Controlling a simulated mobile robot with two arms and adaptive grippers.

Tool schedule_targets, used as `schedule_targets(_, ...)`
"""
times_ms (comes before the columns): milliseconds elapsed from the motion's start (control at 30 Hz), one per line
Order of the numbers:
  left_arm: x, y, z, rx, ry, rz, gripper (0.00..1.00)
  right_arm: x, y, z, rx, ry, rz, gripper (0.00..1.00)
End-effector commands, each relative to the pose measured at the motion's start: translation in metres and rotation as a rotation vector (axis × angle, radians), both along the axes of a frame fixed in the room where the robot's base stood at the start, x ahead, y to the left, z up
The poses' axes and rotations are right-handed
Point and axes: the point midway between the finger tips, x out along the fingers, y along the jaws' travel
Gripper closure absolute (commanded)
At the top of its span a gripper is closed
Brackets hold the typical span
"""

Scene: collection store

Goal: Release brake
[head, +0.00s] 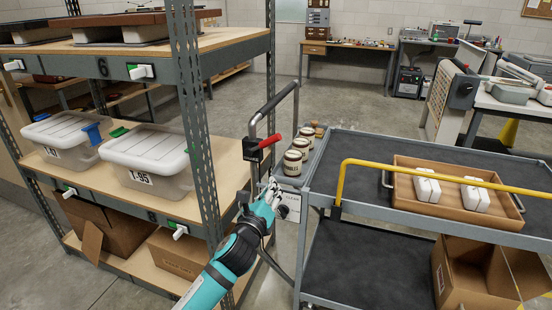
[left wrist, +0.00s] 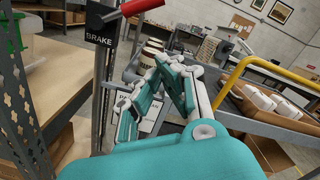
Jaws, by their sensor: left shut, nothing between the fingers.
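The brake lever has a red grip (head: 270,141) on a black bracket (head: 252,150), beside the cart's black-topped push handle (head: 272,103). In the left wrist view the red grip (left wrist: 140,7) is at the top edge, above a black plate (left wrist: 102,22) marked BRAKE. The grip tilts up to the right. My left gripper (head: 270,188) is shut and empty, just below the bracket and grip, apart from the grip. Its fingers (left wrist: 165,85) show closed together in the left wrist view. My right gripper is not in view.
A shelf rack (head: 195,100) with lidded bins stands close on the left. Open floor lies behind.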

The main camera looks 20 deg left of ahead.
Motion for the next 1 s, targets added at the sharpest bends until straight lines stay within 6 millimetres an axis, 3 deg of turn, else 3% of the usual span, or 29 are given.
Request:
schedule_targets(367,0.005,0.000,0.000,-0.002,0.000,0.000,1.00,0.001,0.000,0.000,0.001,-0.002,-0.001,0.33)
schedule_targets(533,0.029,0.000,0.001,-0.004,0.001,0.001,1.00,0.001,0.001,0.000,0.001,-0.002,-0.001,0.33)
schedule_targets(900,0.103,-0.001,0.004,-0.006,0.002,0.001,1.00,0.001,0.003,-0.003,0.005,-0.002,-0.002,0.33)
schedule_targets(1000,0.105,0.010,0.022,-0.003,0.000,0.001,1.00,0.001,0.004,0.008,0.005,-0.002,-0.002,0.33)
